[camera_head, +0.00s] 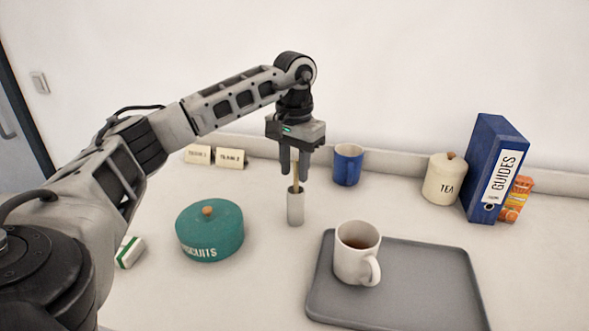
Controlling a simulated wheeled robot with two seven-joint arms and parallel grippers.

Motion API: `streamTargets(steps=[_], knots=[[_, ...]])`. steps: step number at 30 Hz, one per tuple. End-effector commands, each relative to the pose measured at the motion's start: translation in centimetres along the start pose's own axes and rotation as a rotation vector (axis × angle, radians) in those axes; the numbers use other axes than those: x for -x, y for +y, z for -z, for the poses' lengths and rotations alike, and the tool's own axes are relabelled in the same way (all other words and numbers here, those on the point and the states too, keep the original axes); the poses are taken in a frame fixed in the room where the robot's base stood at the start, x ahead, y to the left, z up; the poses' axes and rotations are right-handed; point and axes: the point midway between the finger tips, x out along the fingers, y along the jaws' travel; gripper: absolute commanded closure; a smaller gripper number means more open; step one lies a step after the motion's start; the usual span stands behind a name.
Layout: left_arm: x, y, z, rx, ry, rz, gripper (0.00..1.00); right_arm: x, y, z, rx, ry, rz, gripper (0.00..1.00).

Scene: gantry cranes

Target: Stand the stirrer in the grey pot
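The grey pot (295,209) is a narrow, light grey cylinder standing upright on the table in the middle of the view. The stirrer (296,186) is a thin tan stick, nearly upright, with its lower end at the pot's mouth. How deep it reaches is hidden by the pot wall. My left gripper (295,172) points down straight above the pot, with its two fingers on either side of the stirrer's upper part. Whether the fingers press on the stirrer is too small to tell. My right gripper is not in view.
A teal biscuit tin (210,234) stands left of the pot and a blue cup (347,166) behind right. A white mug (352,262) of brown drink sits on a grey tray (430,290). A tea jar (443,181) and blue binder (490,165) stand at right.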

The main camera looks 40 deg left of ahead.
Motion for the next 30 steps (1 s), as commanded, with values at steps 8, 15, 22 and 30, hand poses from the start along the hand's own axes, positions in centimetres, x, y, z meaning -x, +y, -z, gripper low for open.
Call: streamTargets(steps=[8, 15, 22, 30], knots=[[6.0, 0.1, 0.1, -0.001, 0.006, -0.002, 0.69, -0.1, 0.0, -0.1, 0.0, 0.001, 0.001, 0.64], [10.4, 0.0, 0.1, 0.0, 0.003, 0.001, 0.69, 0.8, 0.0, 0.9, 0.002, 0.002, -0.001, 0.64], [11.3, 0.0, 0.0, 0.0, 0.0, 0.0, 0.69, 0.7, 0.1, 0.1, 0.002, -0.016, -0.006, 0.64], [11.2, 0.0, 0.0, 0.0, 0.0, 0.0, 0.69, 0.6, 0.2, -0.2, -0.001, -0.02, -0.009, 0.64]])
